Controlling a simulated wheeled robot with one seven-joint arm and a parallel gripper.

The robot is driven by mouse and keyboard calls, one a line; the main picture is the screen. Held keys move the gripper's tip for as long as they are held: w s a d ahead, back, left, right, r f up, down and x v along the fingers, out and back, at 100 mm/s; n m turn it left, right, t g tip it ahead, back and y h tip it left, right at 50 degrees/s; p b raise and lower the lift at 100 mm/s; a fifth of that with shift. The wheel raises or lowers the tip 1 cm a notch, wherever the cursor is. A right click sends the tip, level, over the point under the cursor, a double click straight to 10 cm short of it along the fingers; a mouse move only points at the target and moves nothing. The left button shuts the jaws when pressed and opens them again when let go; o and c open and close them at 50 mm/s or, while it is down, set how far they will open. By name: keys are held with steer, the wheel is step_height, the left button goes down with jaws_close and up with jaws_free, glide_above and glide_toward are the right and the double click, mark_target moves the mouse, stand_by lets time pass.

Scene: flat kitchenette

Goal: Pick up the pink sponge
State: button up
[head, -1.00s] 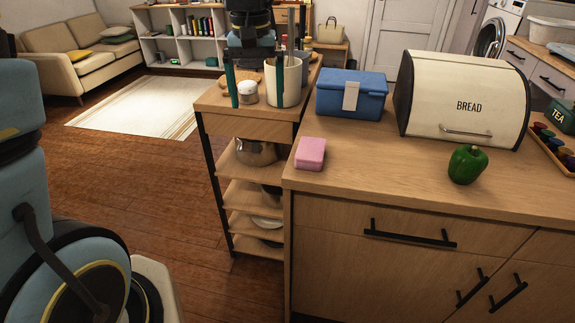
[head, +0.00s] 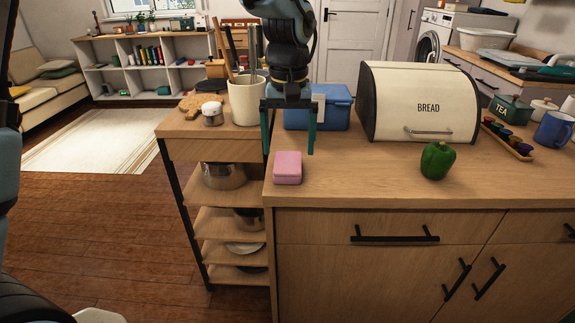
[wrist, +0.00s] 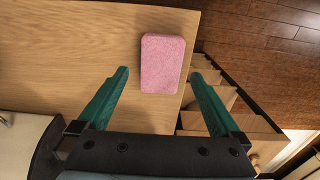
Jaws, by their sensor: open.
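The pink sponge (head: 288,168) lies flat on the wooden counter, near its front left corner. In the wrist view the sponge (wrist: 162,63) sits ahead of the fingertips, roughly midway between them, close to the counter edge. My gripper (head: 289,146) is open and empty, its two green fingers pointing down behind the sponge in the head view. The fingers (wrist: 157,75) are spread wider than the sponge in the wrist view. I see no contact between them and the sponge.
Behind my gripper is a blue box (head: 331,112). A bread bin (head: 420,103) and a green pepper (head: 437,160) stand to the right. A utensil crock (head: 246,103) and a white-topped jar (head: 212,114) stand on the shelf unit (head: 180,125) at left. Counter between sponge and pepper is clear.

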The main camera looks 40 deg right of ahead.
mark_target(288, 162)
steer(key=shift+w+f+p, duration=0.15)
steer(key=shift+f+p, duration=0.25)
steer(key=shift+f, duration=1.55)
steer(key=c, duration=1.2)
step_height(288, 162, up, 10)
steer(key=shift+r+b, duration=0.1)
steer(key=shift+b, duration=0.75)
steer(key=shift+c, duration=0.2)
